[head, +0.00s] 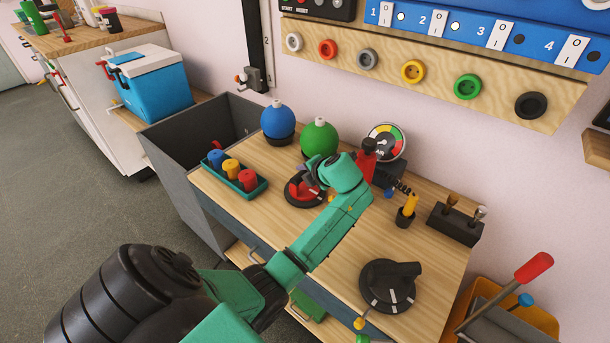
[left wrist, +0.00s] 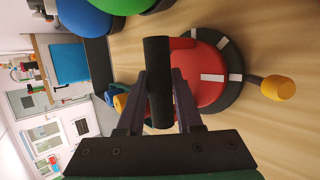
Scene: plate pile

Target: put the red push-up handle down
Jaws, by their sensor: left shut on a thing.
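My left gripper (head: 308,174) is over the back middle of the wooden worktop. In the left wrist view its two dark fingers are shut on the black cylindrical grip of the push-up handle (left wrist: 158,62). A red part shows just beyond the grip, in front of a round black disc with white marks (left wrist: 236,90). I cannot tell where the handle's red part ends and the disc begins, or whether they touch. In the head view my green arm and hand hide most of the handle; red shows beside the fingers. My right gripper is not in view.
A teal tray with coloured pegs (head: 262,188) is to the left. Blue (head: 277,122) and green (head: 319,139) balls and a gauge (head: 388,141) stand behind. A black dial (head: 375,292) is at the front right. Bare wood (head: 425,255) shows right of my arm.

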